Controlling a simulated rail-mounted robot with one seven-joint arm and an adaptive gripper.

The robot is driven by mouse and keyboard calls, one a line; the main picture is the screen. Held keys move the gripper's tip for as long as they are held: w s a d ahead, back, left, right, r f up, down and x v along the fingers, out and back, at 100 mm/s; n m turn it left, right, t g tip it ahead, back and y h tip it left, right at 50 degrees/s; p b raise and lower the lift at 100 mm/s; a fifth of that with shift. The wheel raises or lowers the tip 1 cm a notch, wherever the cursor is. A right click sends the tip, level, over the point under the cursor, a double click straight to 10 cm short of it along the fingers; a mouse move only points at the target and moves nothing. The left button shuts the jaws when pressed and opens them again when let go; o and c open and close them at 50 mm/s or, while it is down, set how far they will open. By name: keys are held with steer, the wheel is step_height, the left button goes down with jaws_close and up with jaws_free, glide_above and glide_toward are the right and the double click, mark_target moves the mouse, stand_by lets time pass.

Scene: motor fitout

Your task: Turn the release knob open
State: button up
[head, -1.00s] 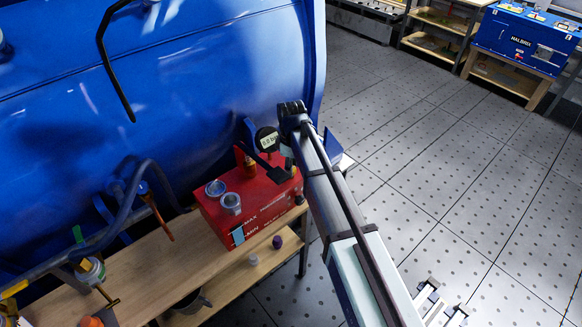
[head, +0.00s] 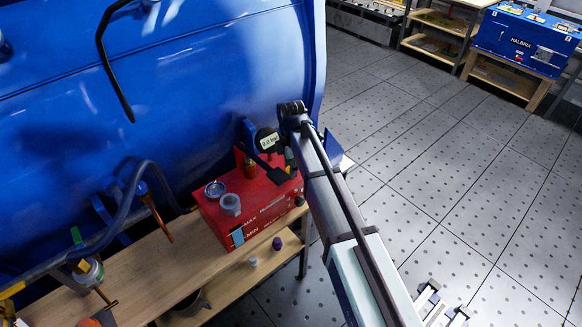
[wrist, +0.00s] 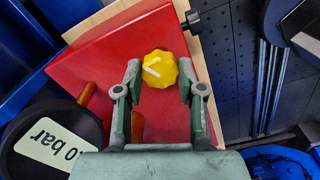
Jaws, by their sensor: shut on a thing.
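The yellow release knob (wrist: 160,69) is on the red box (wrist: 95,60) in the wrist view. The knob and my fingers are mostly hidden there behind my arm.
A round black gauge (head: 267,140) stands beside my gripper; its display also shows in the wrist view (wrist: 48,143). A black side knob (wrist: 193,20) sticks out from the box. Two round caps (head: 215,189) are on top. The large blue tank (head: 200,80) rises behind.

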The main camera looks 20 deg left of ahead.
steer(key=shift+s, duration=0.1)
steer(key=o, duration=1.1)
steer(key=shift+f, duration=0.1)
steer(key=shift+o, duration=0.2)
step_height(320, 180, up, 12)
